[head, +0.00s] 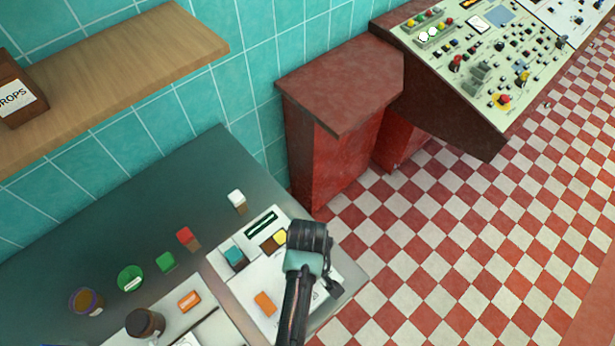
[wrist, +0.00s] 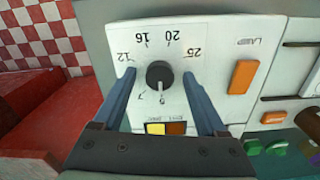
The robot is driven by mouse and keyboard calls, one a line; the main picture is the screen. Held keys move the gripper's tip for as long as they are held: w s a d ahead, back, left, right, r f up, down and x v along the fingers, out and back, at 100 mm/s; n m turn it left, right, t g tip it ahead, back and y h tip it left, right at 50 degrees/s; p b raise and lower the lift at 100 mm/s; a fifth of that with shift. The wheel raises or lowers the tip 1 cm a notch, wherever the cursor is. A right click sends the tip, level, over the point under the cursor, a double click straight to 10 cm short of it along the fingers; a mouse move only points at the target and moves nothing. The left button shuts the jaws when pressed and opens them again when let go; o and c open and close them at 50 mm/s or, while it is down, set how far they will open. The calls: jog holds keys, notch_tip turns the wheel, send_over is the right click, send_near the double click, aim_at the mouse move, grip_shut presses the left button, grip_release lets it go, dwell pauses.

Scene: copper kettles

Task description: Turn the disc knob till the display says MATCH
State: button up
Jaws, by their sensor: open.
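The disc knob (wrist: 159,74) is dark and round with a pale pointer mark, on a white panel (wrist: 222,35). Printed numbers ring it, upside down in the wrist view. My gripper (wrist: 157,76) is open, its two blue fingers on either side of the knob; a small gap shows on each side. A yellow and a brown patch (wrist: 176,128) lie between the fingers, partly cut off by my gripper. In the head view, a dark display window (head: 261,223) sits at the panel's far edge; its text is too small to read. My arm hides the knob there.
An orange bar (wrist: 243,77) lies beside the LAMP label. Coloured blocks, such as a teal one (head: 235,258) and a red one (head: 188,238), and a dark jar (head: 145,323) stand nearby. A wooden shelf (head: 120,75) juts from the wall. Checkered floor is clear to the right.

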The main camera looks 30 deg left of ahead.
grip_shut()
dwell(0.4)
jog(key=shift+m, duration=0.3)
jog(key=m+p, duration=0.1)
jog(key=m, duration=0.1)
jog(key=shift+r+m, duration=0.1)
jog(key=shift+m, duration=0.2)
jog(key=shift+m+p, duration=0.75)
jog(key=shift+m, duration=1.55)
grip_release()
